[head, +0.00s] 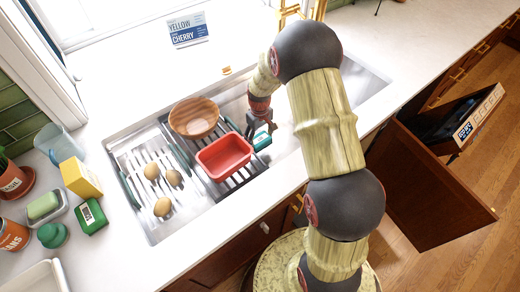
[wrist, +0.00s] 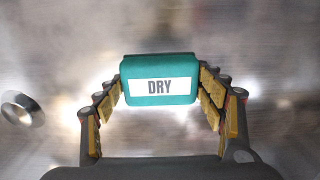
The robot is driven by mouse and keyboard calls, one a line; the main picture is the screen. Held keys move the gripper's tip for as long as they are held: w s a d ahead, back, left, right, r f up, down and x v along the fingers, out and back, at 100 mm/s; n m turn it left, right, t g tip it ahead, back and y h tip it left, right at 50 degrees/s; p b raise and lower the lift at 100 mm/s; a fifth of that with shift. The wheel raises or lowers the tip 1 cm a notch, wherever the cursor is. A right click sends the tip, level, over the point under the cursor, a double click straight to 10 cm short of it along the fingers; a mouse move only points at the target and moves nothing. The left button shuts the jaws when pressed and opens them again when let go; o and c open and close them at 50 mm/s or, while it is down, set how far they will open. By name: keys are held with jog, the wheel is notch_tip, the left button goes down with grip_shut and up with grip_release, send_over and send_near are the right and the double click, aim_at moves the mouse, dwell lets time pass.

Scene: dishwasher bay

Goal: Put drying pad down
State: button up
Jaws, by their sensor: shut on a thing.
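The drying pad (wrist: 160,68) is a teal block with a white label reading "DRY". My gripper (wrist: 160,88) is shut on it, with a finger against each side in the wrist view. In the head view my gripper (head: 262,128) hangs over the sink, just right of the red tub, and a teal part of the pad (head: 262,142) shows below the fingers. Behind the pad in the wrist view is a blurred metallic surface, so the gap beneath it is hard to judge.
A red tub (head: 224,157) and a wooden bowl (head: 194,117) sit on the dark rack. Several potatoes (head: 163,207) lie on the left slats. A drain (wrist: 22,108) shows in the wrist view. The sink's right part (head: 362,88) looks clear. The dishwasher door (head: 435,185) is open.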

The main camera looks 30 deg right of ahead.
aim_at(260, 139)
jog(key=shift+f+b, duration=1)
jog(key=shift+f, duration=2.1)
jog(key=shift+f, duration=0.15)
jog(key=o, duration=1.2)
jog(key=shift+c, duration=0.2)
jog(key=shift+o, duration=0.3)
notch_tip(260, 139, up, 12)
jog(key=p, duration=0.4)
